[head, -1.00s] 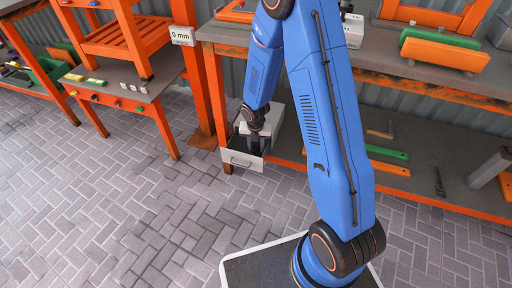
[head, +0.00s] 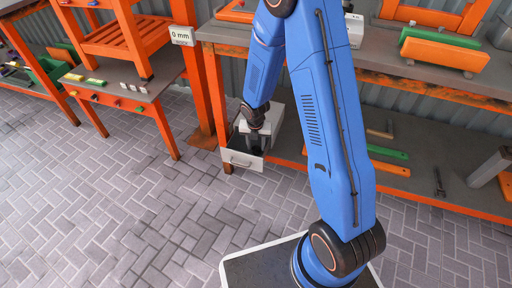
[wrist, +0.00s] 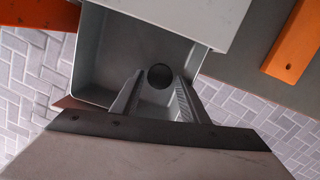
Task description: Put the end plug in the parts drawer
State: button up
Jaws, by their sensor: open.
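The parts drawer (head: 243,161) is a light grey box pulled open under the workbench's left end. In the wrist view its walls (wrist: 88,55) surround a grey floor. The end plug (wrist: 160,76) is a dark round disc inside the drawer, seen between and just beyond my fingertips. My gripper (wrist: 156,88) is open, its two fingers reaching down into the drawer on either side of the plug. I cannot tell whether the plug rests on the drawer floor. In the head view my gripper (head: 256,142) is at the drawer and the plug is hidden.
The orange-framed workbench (head: 220,33) stands above and right of the drawer. Its lower shelf (head: 430,170) holds a green bar (head: 388,152) and other pieces. A small table (head: 150,85) with coloured parts stands at left. The paved floor in front is clear.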

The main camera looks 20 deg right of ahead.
aim_at(256, 152)
notch_tip(256, 152, up, 11)
jog(key=s, duration=0.1)
jog(key=shift+a+f, duration=0.2)
jog(key=shift+a, duration=0.05)
jog(key=shift+s, duration=0.15)
dwell(0.4)
